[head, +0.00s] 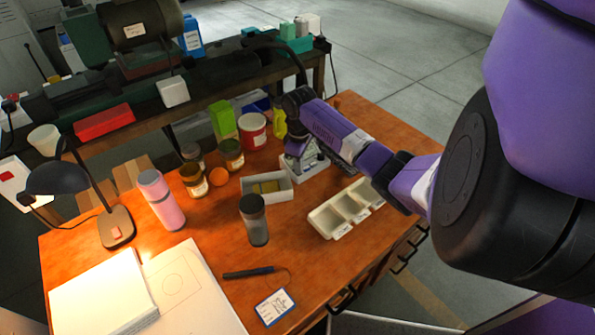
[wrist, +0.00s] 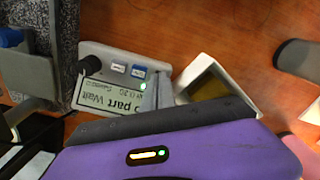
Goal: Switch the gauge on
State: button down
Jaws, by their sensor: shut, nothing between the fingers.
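The gauge (head: 300,172) is a light grey box on the orange table, partly hidden under my arm in the head view. In the wrist view the gauge (wrist: 98,54) shows upside down, with a pale label or display carrying dark text, one whitish button, one blue button and a black knob. A small green light shows beside the fingers. My gripper (wrist: 152,98) is shut and empty, its fingertips over or against the gauge near the blue button; I cannot tell whether they touch. In the head view my gripper is mostly hidden by my arm.
A white open box (head: 267,200) and a compartment tray (head: 328,222) stand near the gauge. A dark-lidded bottle (head: 254,226), jars, a pink flask (head: 160,200) and a lamp (head: 118,228) stand to the left. A dark pen (head: 248,272) and a card lie in front.

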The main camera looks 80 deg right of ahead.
notch_tip(320, 180, up, 7)
jog(key=p, duration=0.7)
dwell(0.4)
dwell(0.4)
